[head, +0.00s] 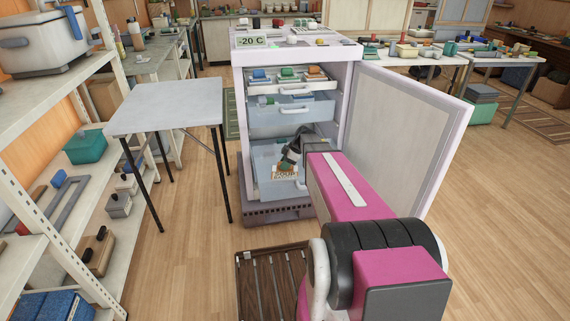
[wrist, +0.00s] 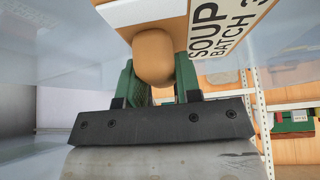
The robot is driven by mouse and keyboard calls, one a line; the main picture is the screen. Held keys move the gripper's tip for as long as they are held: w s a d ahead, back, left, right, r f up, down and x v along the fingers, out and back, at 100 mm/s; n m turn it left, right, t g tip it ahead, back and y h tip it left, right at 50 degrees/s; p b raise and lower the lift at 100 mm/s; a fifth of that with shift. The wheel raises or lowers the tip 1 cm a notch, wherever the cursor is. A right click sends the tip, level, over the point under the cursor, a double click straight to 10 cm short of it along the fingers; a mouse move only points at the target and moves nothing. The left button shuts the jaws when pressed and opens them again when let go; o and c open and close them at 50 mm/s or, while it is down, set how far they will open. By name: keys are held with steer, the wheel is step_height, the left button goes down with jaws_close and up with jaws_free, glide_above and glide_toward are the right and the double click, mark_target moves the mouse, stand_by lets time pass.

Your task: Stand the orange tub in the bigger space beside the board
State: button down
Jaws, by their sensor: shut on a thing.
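The orange tub (head: 285,169) carries a white label reading "SOUP BATCH" and sits at the front of the lowest freezer space in the head view. In the wrist view its rounded orange knob (wrist: 155,52) is between my green fingertips, with the label at the upper right. My gripper (wrist: 156,82) is shut on that knob; in the head view my gripper (head: 290,158) is small and dark above the tub. Most of the tub's body is hidden. I cannot make out the board or the two spaces beside it.
The freezer (head: 300,42) stands with its door (head: 412,140) open to the right. Upper drawers (head: 292,113) hold several small packs. A grey table (head: 168,102) stands left of it. Floor between is clear.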

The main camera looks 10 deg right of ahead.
steer(key=shift+f, duration=0.2)
steer(key=c, duration=0.7)
jaws_free()
steer(key=v, duration=1.2)
steer(key=shift+d, duration=0.1)
